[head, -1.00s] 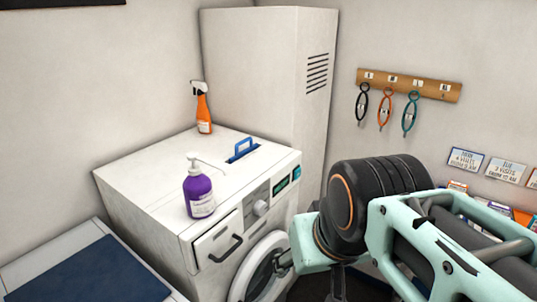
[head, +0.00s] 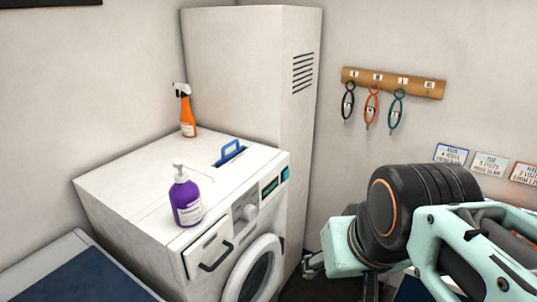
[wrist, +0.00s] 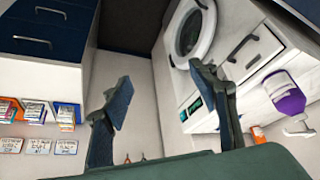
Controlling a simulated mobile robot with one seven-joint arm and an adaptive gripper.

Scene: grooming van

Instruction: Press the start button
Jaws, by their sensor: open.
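The white washing machine (head: 120,190) stands against the wall in the head view and shows tilted in the wrist view (wrist: 176,75). Its front panel has a round knob (head: 249,211), a dark display (head: 270,187) and a small teal square button (head: 285,174) at the right end. The button carries no label that I can read. The panel's display also shows in the wrist view (wrist: 193,103). My gripper (head: 313,265) is low, to the right of the machine's front in the head view, apart from the panel. In the wrist view its fingers (wrist: 165,95) are spread and empty.
A purple pump bottle (head: 186,203), an orange spray bottle (head: 187,112) and a blue handle (head: 230,152) are on the machine's top. The round door (head: 233,285) is below the panel. A tall white cabinet (head: 235,70) stands behind. Loops hang from a wooden rack (head: 392,82).

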